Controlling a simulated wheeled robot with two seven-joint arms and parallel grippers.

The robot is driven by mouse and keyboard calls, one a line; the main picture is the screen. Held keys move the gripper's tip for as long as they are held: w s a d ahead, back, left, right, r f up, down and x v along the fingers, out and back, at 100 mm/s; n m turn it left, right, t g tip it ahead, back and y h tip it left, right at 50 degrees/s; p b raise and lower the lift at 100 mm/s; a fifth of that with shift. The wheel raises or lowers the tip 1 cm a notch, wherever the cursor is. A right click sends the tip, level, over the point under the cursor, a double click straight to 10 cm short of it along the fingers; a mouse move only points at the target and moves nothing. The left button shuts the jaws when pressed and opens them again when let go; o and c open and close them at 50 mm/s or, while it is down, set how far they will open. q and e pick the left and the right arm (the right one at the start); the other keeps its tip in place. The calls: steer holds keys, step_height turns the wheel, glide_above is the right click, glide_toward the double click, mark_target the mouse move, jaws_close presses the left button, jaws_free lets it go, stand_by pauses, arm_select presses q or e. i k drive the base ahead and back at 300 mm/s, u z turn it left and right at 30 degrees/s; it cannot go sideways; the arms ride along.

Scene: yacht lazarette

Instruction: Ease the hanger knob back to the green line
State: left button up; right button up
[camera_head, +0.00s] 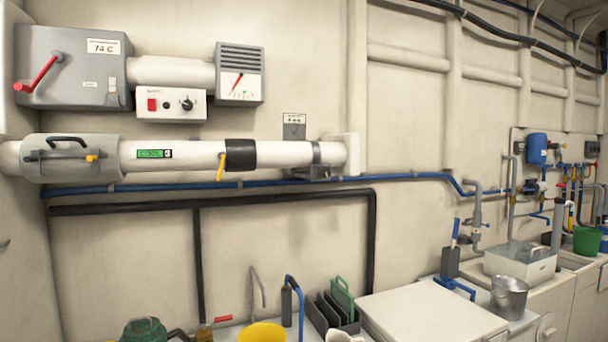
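No part labelled as a hanger knob can be read. A pipe bracket (316,160) clasps the right end of the thick white pipe (195,154), with a dark block (308,172) under it and a small grey tag plate (294,120) above; any knob there is too small to tell. A black knob (187,104) sits on a white control box (168,105) higher up. A green label (154,153) is on the pipe; I cannot make out a separate green line. Neither of my grippers is in view.
A gauge (239,74) and a grey box with a red lever (38,76) are on the wall. A yellow handle (221,166) hangs at a black sleeve (240,155). Below are blue and black pipes and a cluttered counter with a yellow bucket (262,333) and metal pail (509,296).

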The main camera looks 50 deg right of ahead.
mark_target(324, 172)
steer(key=z, duration=0.5)
steer(key=i, duration=0.8)
steer(key=z, duration=0.75)
